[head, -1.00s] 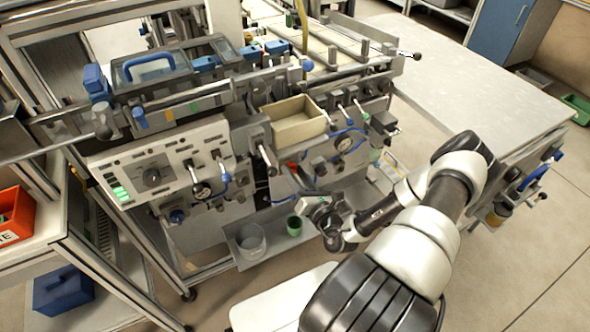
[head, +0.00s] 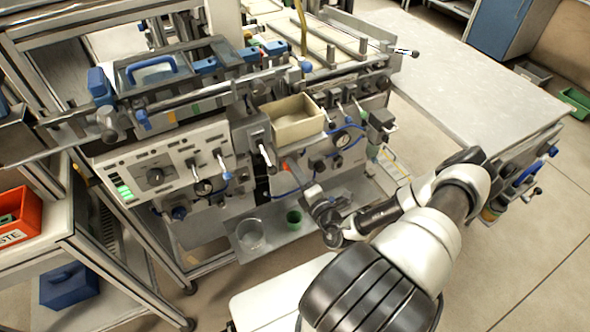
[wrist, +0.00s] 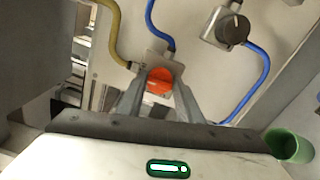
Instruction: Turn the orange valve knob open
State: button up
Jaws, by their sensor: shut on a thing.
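The orange valve knob (wrist: 158,80) shows in the wrist view on a pale valve body on the machine's front panel. My gripper (wrist: 157,97) has its two fingers on either side of the knob and is shut on it. In the head view my gripper (head: 298,178) reaches in at the machine's front, below the beige bin.
A yellow hose (wrist: 112,35) and a blue hose (wrist: 155,22) run to the valve. A grey round fitting (wrist: 232,29) sits to its right. A green cup (head: 294,217) and a clear beaker (head: 250,233) stand on the shelf below. The beige bin (head: 296,128) is above.

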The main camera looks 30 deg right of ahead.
jog(key=shift+m, duration=0.4)
jog(key=o, duration=1)
jog(key=shift+o, duration=0.2)
jog(key=s, duration=1.7)
jog(key=shift+s+d+p, duration=0.2)
jog(key=shift+d+p, duration=0.1)
jog(key=shift+p, duration=0.15)
